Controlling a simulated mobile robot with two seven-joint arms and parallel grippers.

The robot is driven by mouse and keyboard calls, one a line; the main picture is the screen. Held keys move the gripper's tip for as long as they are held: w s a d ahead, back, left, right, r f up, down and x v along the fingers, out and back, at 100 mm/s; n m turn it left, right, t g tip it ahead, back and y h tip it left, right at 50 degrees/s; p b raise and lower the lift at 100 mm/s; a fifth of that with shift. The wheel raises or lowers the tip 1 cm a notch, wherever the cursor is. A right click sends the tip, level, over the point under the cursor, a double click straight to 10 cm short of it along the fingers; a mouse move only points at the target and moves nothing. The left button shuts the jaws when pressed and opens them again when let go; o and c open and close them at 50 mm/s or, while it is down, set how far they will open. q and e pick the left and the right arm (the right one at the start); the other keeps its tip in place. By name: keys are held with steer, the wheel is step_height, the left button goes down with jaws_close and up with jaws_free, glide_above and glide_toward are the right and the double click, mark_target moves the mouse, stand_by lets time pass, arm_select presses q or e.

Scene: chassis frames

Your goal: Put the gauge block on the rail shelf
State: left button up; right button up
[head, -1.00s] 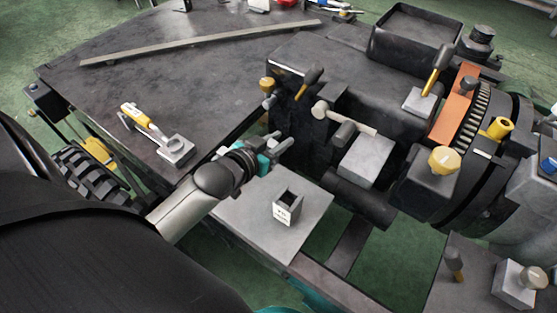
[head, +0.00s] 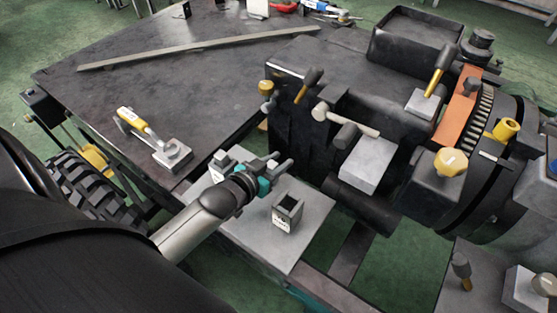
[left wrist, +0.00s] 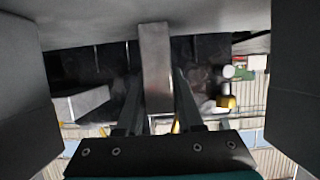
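My left gripper (head: 277,165) hovers above the far left part of a flat grey plate, which looks like the rail shelf (head: 245,228). In the left wrist view its two dark fingers (left wrist: 157,98) flank an upright steel bar (left wrist: 156,65), which looks like the gauge block and seems pinched between them. In the head view the fingers hide most of that bar. A small box-like block with a dark top and a printed label (head: 284,225) stands on the plate, right of the gripper and apart from it. My right gripper is not in view.
A dark bench (head: 140,105) fills the left, with a yellow-handled tool (head: 135,119) and a small grey block (head: 172,156) near its edge. The plate's front is clear.

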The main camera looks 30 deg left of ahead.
arm_select(q)
steer(key=o, duration=0.3)
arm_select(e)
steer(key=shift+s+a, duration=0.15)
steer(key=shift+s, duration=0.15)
arm_select(q)
steer(key=shift+r, duration=0.25)
steer(key=p+v, duration=0.3)
steer(key=v, duration=0.7)
steer(key=shift+s, duration=0.35)
steer(key=shift+s+r, duration=0.3)
steer(key=shift+s, duration=0.3)
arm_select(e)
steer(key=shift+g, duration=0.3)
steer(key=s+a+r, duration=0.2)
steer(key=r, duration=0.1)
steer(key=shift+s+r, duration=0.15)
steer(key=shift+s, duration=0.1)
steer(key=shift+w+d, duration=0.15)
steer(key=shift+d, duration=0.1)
